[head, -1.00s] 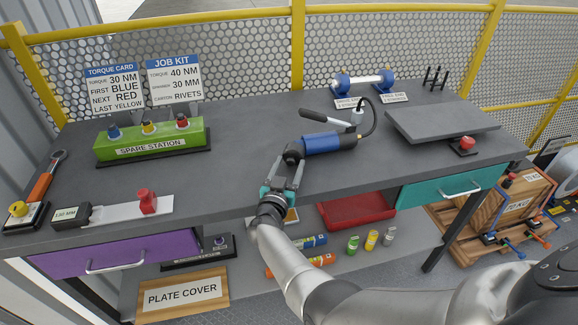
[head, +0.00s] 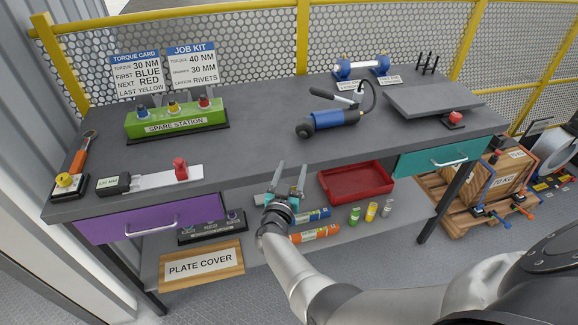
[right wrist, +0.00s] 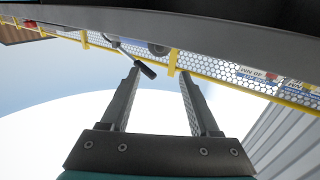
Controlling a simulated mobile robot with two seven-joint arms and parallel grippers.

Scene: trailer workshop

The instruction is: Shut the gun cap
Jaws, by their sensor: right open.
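The gun (head: 328,119) lies on the grey bench, with a blue barrel, a grey lever and a black hose at its right end. Its dark cap (head: 304,130) is at the left end of the barrel and looks in line with it; a small gap cannot be ruled out at this size. My right gripper (head: 290,168) is open and empty, apart from the gun, in front of the bench edge. Its two fingers point up in the head view and also show in the right wrist view (right wrist: 160,76). My left gripper is not in view.
The bench's front edge (head: 250,170) lies close to my right gripper. A green spare station (head: 175,120) stands at the left and a raised grey plate (head: 432,101) at the right. A red tray (head: 355,183) and several bottles are on the lower shelf.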

